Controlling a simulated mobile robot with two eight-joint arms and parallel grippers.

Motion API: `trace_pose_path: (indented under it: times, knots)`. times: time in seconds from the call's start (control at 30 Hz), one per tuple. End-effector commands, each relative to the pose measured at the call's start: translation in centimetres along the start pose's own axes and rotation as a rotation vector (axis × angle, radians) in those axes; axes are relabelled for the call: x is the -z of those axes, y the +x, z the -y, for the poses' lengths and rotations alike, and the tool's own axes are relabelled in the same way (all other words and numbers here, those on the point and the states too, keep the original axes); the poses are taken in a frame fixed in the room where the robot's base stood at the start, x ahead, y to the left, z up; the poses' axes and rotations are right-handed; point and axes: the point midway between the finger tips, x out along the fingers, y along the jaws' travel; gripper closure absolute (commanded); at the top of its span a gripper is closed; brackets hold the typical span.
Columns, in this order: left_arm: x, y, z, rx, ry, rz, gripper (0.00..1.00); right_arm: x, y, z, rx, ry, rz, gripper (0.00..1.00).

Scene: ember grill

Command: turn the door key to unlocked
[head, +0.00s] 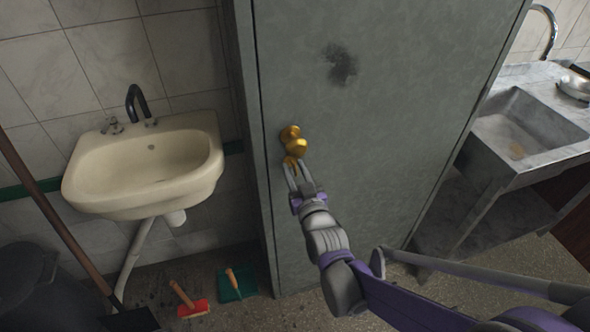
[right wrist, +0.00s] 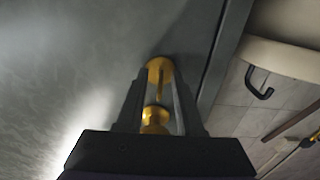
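The tall grey metal door (head: 370,110) fills the middle of the head view. A round gold knob (head: 296,146) sits near its left edge. A small gold key piece (head: 290,162) shows just below the knob, at my right fingertips. My right gripper (head: 293,170) is in front of it, with its fingers apart. In the right wrist view, the thin gold key (right wrist: 158,82) shows between the two fingers (right wrist: 161,75), with a gap on each side. The rounded gold knob (right wrist: 155,119) also shows between them. Whether the fingers touch the key is unclear. My left gripper is not in view.
A cream washbasin (head: 145,165) hangs on the tiled wall to the left. A brush (head: 190,303) and a green dustpan (head: 238,284) lie on the floor below. A broom handle (head: 55,215) leans at the far left.

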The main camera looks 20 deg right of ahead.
Motion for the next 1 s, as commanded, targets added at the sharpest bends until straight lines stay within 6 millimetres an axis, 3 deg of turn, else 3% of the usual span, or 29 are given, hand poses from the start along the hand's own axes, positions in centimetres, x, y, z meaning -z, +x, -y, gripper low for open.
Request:
trace_pose_path:
  times: [0.23, 0.7, 1.0]
  knots:
    - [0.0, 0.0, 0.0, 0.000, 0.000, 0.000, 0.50, 0.0, -1.4, 0.0, 0.000, 0.000, 0.000, 0.64]
    - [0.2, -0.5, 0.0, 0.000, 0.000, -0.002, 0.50, 0.1, -9.8, 0.0, 0.001, 0.000, 0.000, 0.64]
    - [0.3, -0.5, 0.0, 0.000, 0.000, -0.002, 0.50, 0.0, -10.8, 0.0, 0.000, 0.000, 0.000, 0.64]
